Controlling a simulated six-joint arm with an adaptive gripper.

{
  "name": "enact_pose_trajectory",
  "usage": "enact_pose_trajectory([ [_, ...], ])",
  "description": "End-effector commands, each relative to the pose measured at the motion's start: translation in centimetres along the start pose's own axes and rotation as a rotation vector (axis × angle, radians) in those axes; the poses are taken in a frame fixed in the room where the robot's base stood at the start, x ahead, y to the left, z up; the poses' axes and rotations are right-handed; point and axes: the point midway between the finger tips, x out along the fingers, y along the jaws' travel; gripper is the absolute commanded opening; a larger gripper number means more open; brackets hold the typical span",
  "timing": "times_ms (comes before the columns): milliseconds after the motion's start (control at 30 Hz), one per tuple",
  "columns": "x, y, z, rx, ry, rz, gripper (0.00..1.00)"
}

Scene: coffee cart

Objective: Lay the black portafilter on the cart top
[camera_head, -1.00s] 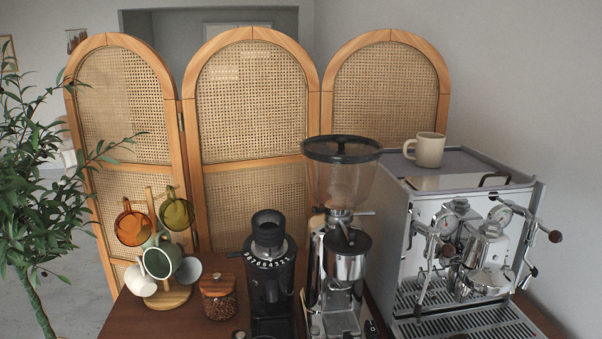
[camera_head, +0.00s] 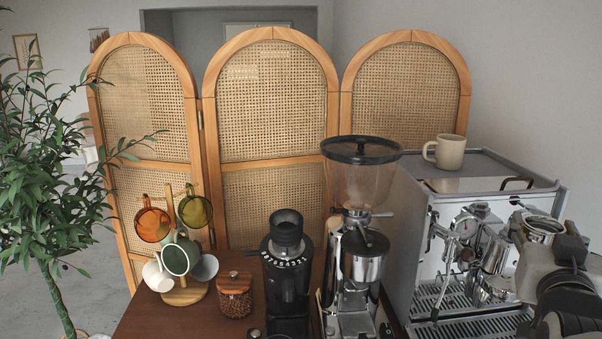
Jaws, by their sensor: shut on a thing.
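My gripper (camera_head: 570,282) shows at the lower right edge in the head view, in front of the espresso machine (camera_head: 410,235). It is shut on the black portafilter (camera_head: 544,228), whose round metal basket sticks up beyond the gripper. The gripper and arm hide most of the portafilter's handle, and the fingertips are hard to make out. The portafilter is held up in the air at the machine's right front. The brown wooden cart top (camera_head: 165,318) shows at the lower left, with its front part cut off by the picture's bottom edge.
A grinder with a clear hopper (camera_head: 362,180), a black grinder (camera_head: 288,260), a lidded jar (camera_head: 235,298) and a mug tree (camera_head: 184,290) with several cups stand on the cart. A beige mug (camera_head: 446,152) stands on the machine. A bare strip lies at the cart's left front.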

Motion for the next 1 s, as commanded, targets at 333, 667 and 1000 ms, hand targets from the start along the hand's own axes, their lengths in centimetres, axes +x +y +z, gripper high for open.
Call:
enact_pose_trajectory([
  [333, -0.7, -7.2, -0.3, 0.004, 0.007, -0.148, 0.07],
  [667, -2.1, -13.2, -0.4, 0.009, 0.009, -0.276, 0.07],
  [1000, -4.4, -19.4, -0.6, 0.01, 0.011, -0.412, 0.07],
])
